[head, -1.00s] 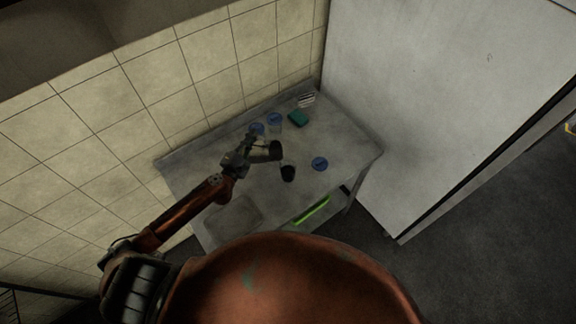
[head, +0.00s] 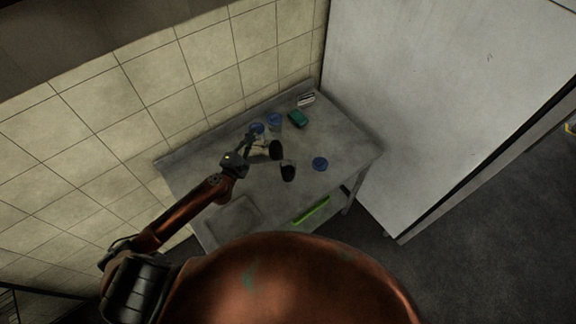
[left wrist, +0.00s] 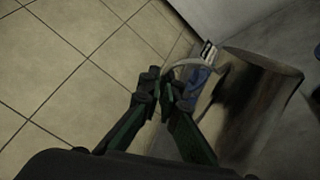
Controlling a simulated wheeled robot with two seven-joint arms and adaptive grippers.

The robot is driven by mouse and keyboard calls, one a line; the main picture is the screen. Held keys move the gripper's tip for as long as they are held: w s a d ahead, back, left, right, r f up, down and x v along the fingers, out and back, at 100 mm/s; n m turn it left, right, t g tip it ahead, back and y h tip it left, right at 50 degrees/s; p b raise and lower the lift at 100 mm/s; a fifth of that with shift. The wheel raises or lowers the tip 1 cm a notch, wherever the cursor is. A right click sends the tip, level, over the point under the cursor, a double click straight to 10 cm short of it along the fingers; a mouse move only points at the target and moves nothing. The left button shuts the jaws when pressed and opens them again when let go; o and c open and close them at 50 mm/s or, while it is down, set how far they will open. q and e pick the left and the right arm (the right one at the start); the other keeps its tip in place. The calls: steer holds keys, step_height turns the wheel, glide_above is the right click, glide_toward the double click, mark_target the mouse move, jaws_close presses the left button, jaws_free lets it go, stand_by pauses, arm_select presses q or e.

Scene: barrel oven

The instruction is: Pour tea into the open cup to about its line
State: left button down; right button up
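My left gripper (left wrist: 160,92) is shut on the handle of a jug (left wrist: 258,95). In the head view the jug (head: 262,152) is tilted to the right, its dark mouth beside the open cup. The open cup (head: 288,172) is clear and stands on the table with dark tea in it. Its line is too small to make out. I cannot clearly see a stream between the jug and the cup. My left gripper (head: 249,144) is left of the cup. My right gripper is not in view.
A blue lid (head: 320,163) lies right of the cup. Two blue-topped containers (head: 274,119) (head: 257,128) stand behind the jug, near the wall. A green block (head: 298,118) and a small striped item (head: 306,99) are at the back. The grey table's (head: 345,140) right end is bare.

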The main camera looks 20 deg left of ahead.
arm_select(q)
steer(key=shift+a+n, duration=0.2)
steer(key=shift+n, duration=0.1)
steer(key=a+f+n+b, duration=0.2)
steer(key=f, duration=0.1)
steer(key=f+n+b, duration=0.1)
steer(key=shift+w+a+f+n+b, duration=0.3)
steer(key=shift+a+b, duration=0.1)
steer(key=a+f+n+b, duration=0.4)
steer(key=a+f+n, duration=0.3)
steer(key=shift+w+f+n, duration=0.15)
steer(key=shift+w+n, duration=0.1)
steer(key=shift+n, duration=0.05)
